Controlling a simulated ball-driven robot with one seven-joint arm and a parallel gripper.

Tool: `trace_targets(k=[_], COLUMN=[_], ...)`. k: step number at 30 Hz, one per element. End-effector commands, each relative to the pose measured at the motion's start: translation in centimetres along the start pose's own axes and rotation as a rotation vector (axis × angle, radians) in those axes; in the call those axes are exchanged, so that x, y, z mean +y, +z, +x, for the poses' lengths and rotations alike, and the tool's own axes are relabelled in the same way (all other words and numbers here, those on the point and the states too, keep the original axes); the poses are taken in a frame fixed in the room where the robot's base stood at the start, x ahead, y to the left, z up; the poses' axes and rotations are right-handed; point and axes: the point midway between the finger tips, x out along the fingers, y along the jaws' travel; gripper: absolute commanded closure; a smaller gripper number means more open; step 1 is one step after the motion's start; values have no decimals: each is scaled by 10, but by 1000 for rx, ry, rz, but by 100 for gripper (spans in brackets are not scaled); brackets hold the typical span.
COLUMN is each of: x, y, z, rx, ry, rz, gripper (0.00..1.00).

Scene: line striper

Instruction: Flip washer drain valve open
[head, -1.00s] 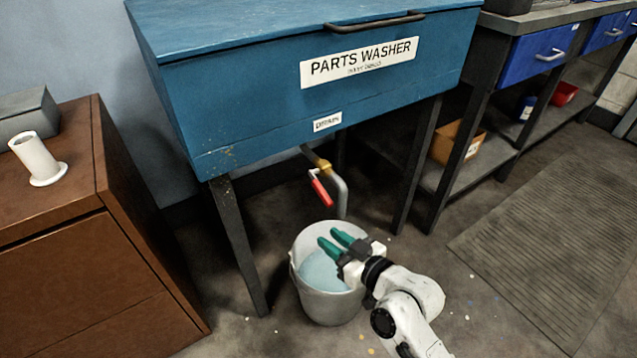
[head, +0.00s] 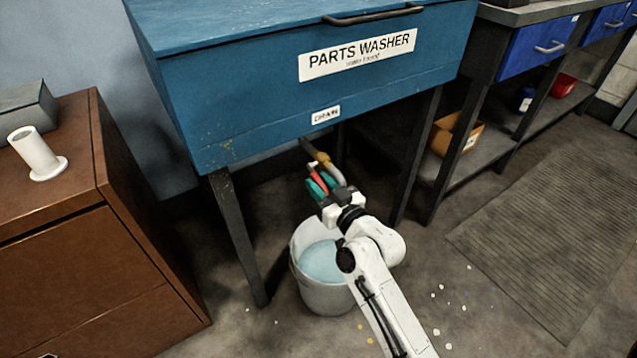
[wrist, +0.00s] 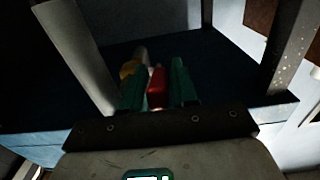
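The red valve lever (head: 316,176) hangs from the brass drain valve (head: 322,160) under the blue parts washer (head: 240,120), below its drain label. My gripper (head: 321,183) reaches up from below with its green fingers on either side of the lever. The wrist view shows the red lever (wrist: 157,90) between the two fingers, with a narrow dark gap toward the right finger, so the gripper looks open around it. The brass valve (wrist: 128,70) shows beyond the left finger. My gripper hides part of the lever and the drain pipe.
A grey bucket (head: 328,298) with pale blue liquid stands on the floor under the drain, below my arm. Washer legs (head: 238,240) stand on both sides. A brown cabinet (head: 95,270) is at left. A ribbed mat (head: 550,220) lies on the floor at right.

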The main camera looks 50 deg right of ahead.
Motion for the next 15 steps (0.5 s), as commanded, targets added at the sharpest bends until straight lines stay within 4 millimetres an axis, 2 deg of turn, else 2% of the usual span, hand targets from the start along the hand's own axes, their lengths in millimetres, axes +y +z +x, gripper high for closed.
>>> trace_targets(k=[4, 12, 15], x=[1, 0, 0], y=[0, 0, 0], z=[8, 9, 9], rx=[0, 0, 0], ry=[1, 1, 0], rz=[-1, -1, -1], gripper=[72, 72, 81])
